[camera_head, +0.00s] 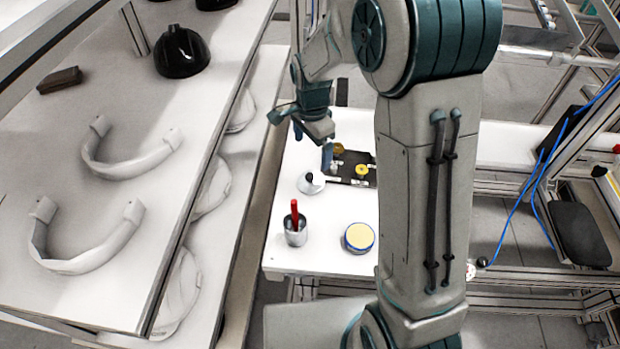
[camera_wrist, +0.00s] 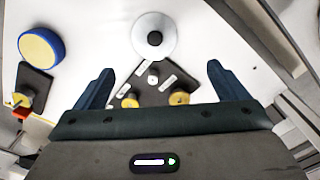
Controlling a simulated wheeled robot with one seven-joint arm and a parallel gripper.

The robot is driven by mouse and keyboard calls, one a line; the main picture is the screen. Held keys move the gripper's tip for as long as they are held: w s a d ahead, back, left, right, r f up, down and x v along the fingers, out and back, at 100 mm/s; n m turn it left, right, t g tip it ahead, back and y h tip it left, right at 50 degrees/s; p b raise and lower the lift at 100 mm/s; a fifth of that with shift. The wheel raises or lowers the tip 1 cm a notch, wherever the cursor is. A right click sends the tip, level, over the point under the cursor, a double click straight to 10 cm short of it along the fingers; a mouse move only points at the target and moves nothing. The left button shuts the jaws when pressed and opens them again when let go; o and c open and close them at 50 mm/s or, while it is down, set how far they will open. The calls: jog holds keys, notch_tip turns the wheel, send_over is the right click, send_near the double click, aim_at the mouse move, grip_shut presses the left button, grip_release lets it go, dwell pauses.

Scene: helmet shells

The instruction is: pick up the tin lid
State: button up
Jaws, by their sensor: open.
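The tin lid (camera_head: 308,187) is a pale silver disc with a black knob, lying flat on the white table. It also shows in the wrist view (camera_wrist: 140,45), at the top middle and whole. My gripper (camera_head: 312,145) is open and above the table, on the far side of the lid in the head view. In the wrist view, its two blue fingers (camera_wrist: 160,82) are spread wide with nothing held between them. The lid lies ahead of the fingertips and apart from them.
A black plate with yellow knobs (camera_head: 353,168) lies beside the lid. A grey cup with a red item (camera_head: 296,237) and a blue-rimmed yellow round container (camera_head: 359,238) stand nearer the front. A rack with white helmet parts (camera_head: 130,165) stands left.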

aim_at(311, 175)
notch_tip(311, 175, down, 5)
jog(key=shift+f, duration=0.1)
jog(key=shift+s+a+f+p, duration=0.1)
jog(key=shift+s+f+p, duration=0.15)
jog(key=shift+f, duration=0.65)
jog(key=shift+s+a+f+p, duration=0.1)
jog(key=shift+f+p, duration=0.2)
jog(key=shift+f, duration=0.55)
jog(key=shift+s+f+p, duration=0.2)
jog(key=shift+f+p, duration=0.1)
jog(key=shift+f, duration=0.6)
jog(key=c, duration=1)
